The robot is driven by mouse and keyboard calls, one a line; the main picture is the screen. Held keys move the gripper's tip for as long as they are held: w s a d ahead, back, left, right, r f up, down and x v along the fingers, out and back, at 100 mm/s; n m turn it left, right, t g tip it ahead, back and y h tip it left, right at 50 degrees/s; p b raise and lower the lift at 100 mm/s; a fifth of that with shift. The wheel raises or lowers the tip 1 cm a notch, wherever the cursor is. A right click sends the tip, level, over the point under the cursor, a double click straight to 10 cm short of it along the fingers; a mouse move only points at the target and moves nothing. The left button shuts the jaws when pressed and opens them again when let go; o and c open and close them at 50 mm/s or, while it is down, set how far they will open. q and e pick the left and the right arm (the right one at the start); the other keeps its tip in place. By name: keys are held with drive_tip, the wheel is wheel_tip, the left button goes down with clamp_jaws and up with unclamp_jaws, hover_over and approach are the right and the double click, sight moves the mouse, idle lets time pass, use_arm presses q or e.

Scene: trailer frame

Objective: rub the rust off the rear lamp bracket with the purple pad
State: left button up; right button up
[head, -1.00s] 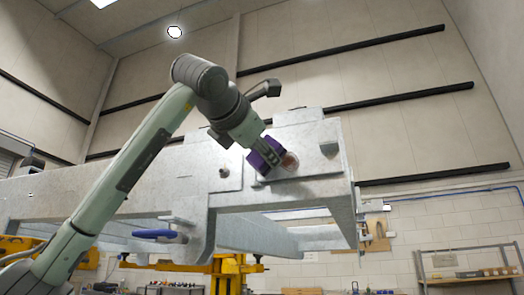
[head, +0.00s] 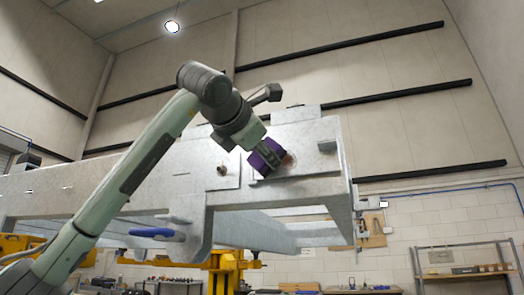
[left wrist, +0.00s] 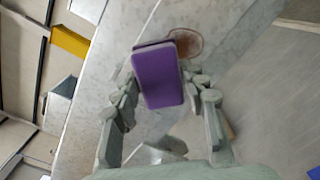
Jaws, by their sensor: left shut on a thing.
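The rear lamp bracket (head: 312,149) is a flat grey metal plate at the right end of the trailer frame. A round brown rust patch (head: 290,160) shows on it, partly behind the purple pad (head: 264,160). My left gripper (head: 268,157) is shut on the pad, at the left side of the rust. In the left wrist view the pad (left wrist: 158,80) sits between the fingers, and the rust patch (left wrist: 186,43) shows just past its upper right corner. I cannot tell whether the pad touches the metal. My right gripper is in no view.
The grey trailer frame (head: 340,192) stands on yellow supports (head: 226,262). A shelf (head: 468,271) stands at the far right wall.

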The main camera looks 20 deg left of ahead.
sight(283, 155)
use_arm(q)
drive_tip(key=shift+s+d, duration=0.15)
drive_tip(key=shift+d, duration=1.65)
drive_tip(key=shift+d+p, duration=0.3)
drive_tip(key=shift+d, duration=1.3)
drive_tip(key=shift+a, duration=0.45)
drive_tip(key=a, duration=0.3)
drive_tip(key=a+b, duration=0.1)
drive_tip(key=a, duration=0.2)
drive_tip(key=shift+w, duration=0.2)
drive_tip(key=shift+d, duration=0.15)
